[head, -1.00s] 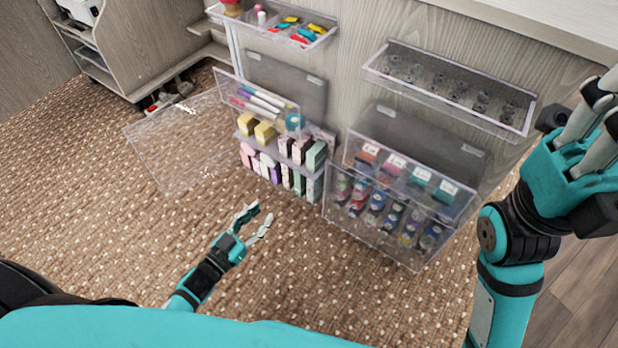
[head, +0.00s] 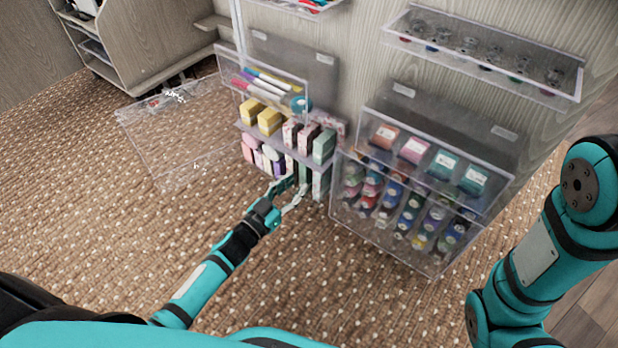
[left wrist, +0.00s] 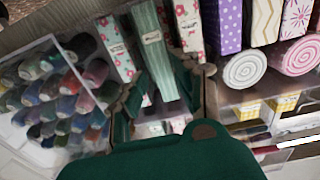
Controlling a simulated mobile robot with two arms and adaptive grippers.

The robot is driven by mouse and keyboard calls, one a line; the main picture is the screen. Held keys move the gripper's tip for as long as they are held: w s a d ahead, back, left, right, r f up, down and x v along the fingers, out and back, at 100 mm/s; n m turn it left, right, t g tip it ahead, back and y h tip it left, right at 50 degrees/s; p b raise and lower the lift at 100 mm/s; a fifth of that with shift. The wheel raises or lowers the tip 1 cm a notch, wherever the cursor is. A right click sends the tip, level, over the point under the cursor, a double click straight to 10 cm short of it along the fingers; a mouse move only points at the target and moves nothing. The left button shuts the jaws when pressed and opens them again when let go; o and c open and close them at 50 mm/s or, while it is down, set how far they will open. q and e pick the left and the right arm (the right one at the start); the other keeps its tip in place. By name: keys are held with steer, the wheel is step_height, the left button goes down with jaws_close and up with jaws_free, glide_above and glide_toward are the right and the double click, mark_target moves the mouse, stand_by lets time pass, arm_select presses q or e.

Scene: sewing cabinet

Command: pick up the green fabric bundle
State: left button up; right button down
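A pale green striped fabric bundle (left wrist: 155,50) stands in the lower row of the sewing cabinet's left bin, between floral bundles. My left gripper (left wrist: 165,95) is open, with its two fingers apart on either side of this bundle's near end in the left wrist view. I cannot tell whether they touch it. In the head view my left gripper (head: 291,192) is at the front of the lower row and hides part of it. Another green bundle (head: 325,146) sits at the right end of the shelf above. My right gripper is out of view; only its arm shows at the right.
A clear bin of thread spools (head: 400,215) stands close to the right of the fabric shelf. Yellow bundles (head: 262,116) and a tray of pens (head: 262,85) are above. A clear panel (head: 165,145) juts out at left. The carpet in front is free.

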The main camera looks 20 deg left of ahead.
mark_target(302, 176)
arm_select(q)
steer(key=shift+w+d, duration=0.1)
steer(key=shift+w, duration=0.2)
steer(key=shift+w+b, duration=0.25)
steer(key=shift+b, duration=0.05)
steer(key=b+x, duration=0.3)
steer(key=x, duration=0.1)
steer(key=shift+w+d+r, duration=0.1)
steer(key=shift+w, duration=0.1)
steer(key=shift+w+r, duration=0.1)
steer(key=shift+w, duration=0.05)
jaws_close()
